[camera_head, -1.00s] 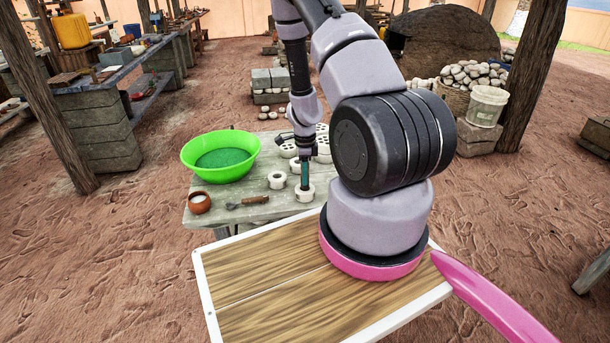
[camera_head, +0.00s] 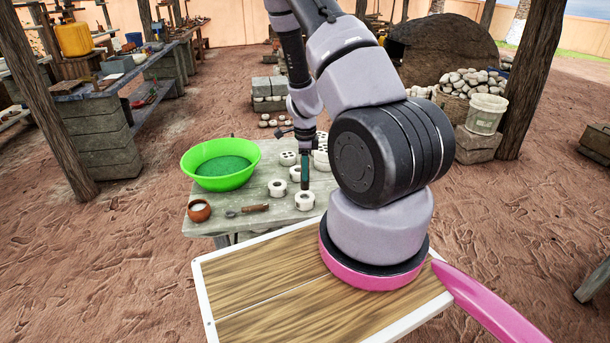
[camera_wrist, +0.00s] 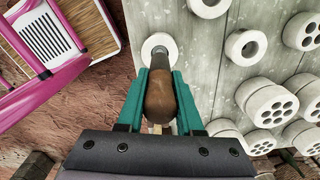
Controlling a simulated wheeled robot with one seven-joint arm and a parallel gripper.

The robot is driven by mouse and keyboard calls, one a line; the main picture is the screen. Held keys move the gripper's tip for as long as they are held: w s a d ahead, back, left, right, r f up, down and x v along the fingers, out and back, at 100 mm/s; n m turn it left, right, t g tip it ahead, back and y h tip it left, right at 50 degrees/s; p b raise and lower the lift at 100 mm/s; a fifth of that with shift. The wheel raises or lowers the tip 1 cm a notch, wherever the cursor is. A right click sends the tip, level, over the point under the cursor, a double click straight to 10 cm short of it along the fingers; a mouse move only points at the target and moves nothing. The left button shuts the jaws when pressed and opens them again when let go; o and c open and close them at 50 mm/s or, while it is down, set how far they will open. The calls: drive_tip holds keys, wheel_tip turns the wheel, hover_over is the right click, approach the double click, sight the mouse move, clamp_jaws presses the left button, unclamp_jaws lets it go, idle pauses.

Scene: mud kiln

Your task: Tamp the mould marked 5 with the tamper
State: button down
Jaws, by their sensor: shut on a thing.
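My gripper (camera_wrist: 162,82), with teal fingers, is shut on the tamper's brown wooden handle (camera_wrist: 160,98). It also shows in the head view (camera_head: 304,172), upright over the table's near right part. The tamper's dark lower end points down at a white ring-shaped mould (camera_head: 304,202), which also shows in the wrist view (camera_wrist: 152,42). In the head view the tamper's end appears just above this mould's opening. A second ring mould (camera_head: 277,188) stands to its left and further back. No number is readable on any mould, so I cannot tell which is marked 5.
The grey wooden table (camera_head: 240,226) also holds a green basin (camera_head: 221,180), a small brown pot (camera_head: 199,210) and a wooden-handled trowel (camera_head: 254,209). White pieces with several holes (camera_wrist: 269,105) stand at the wrist view's right. Bare table lies between the moulds.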

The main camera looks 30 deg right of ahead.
drive_tip(key=shift+r, duration=1.65)
